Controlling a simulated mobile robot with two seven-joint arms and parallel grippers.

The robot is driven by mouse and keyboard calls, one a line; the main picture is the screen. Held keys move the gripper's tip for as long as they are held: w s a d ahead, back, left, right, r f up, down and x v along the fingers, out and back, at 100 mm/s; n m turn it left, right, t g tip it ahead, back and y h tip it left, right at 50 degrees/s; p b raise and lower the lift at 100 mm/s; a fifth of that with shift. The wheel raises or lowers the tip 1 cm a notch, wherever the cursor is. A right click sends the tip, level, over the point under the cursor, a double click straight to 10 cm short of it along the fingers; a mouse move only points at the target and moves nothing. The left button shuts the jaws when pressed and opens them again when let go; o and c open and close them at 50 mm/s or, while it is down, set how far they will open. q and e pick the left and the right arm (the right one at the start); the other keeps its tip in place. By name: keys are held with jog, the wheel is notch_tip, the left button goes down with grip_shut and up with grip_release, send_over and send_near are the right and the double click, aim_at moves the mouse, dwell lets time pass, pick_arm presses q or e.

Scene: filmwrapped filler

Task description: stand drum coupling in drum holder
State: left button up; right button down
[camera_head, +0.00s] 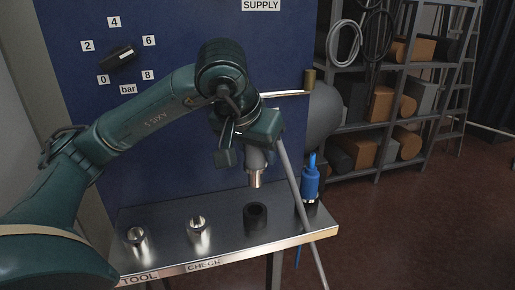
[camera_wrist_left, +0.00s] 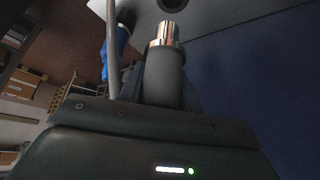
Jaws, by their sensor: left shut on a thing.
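My left gripper (camera_head: 250,138) is shut on a grey coupling with a shiny metal tip (camera_head: 255,176), probably the drum coupling. The coupling hangs tip down, roughly upright, above a black round holder (camera_head: 256,214) on the metal shelf, with a gap between them. In the left wrist view the coupling's grey body (camera_wrist_left: 164,78) and metal tip stand out from the gripper. The holder's dark opening (camera_wrist_left: 172,4) is cut off at the top edge there. I cannot read a label for this holder. My right gripper is not in view.
A blue coupling (camera_head: 310,182) stands at the shelf's right end. Two metal cups (camera_head: 136,238) (camera_head: 198,229) stand to the left, near the TOOL and CHECK labels. A long grey hose or rod (camera_head: 298,205) slants down past the shelf's front. A blue panel (camera_head: 180,130) rises behind.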

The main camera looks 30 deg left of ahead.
aim_at(258, 186)
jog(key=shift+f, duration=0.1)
